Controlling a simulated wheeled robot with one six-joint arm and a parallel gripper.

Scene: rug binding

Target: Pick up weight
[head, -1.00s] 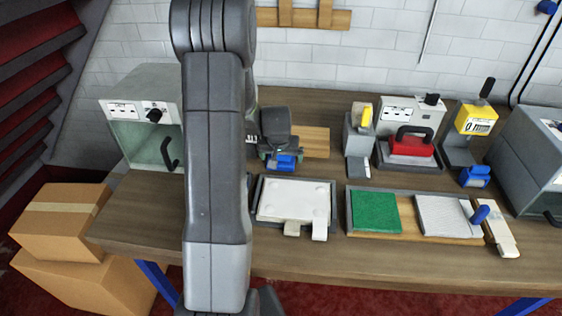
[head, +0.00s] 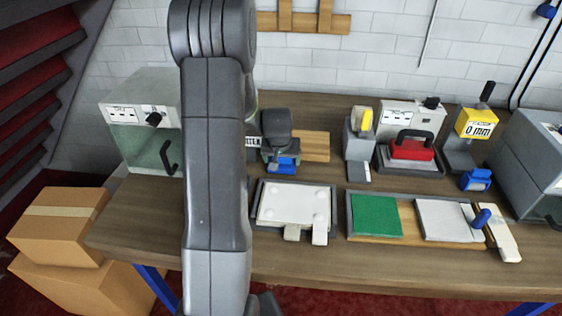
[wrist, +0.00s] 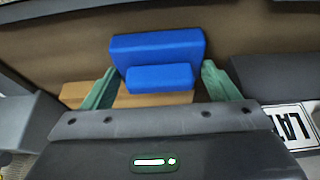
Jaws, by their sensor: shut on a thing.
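The weight appears to be a blue block with a smaller raised blue part (wrist: 158,50). In the wrist view it sits between the two green fingers of my gripper (wrist: 160,70), which is shut on it. In the head view the blue weight (head: 283,166) shows under my dark gripper (head: 280,155), in front of a wooden board (head: 316,146). Its underside is hidden, so I cannot tell whether it touches the table. My arm covers part of the table to its left.
A white padded tray (head: 294,205) lies just in front. Right of it is a tray with a green pad (head: 376,216) and a white pad. Behind stand a red-handled press (head: 411,150) and a yellow 0 mm gauge (head: 476,124). A grey cabinet (head: 140,120) stands left.

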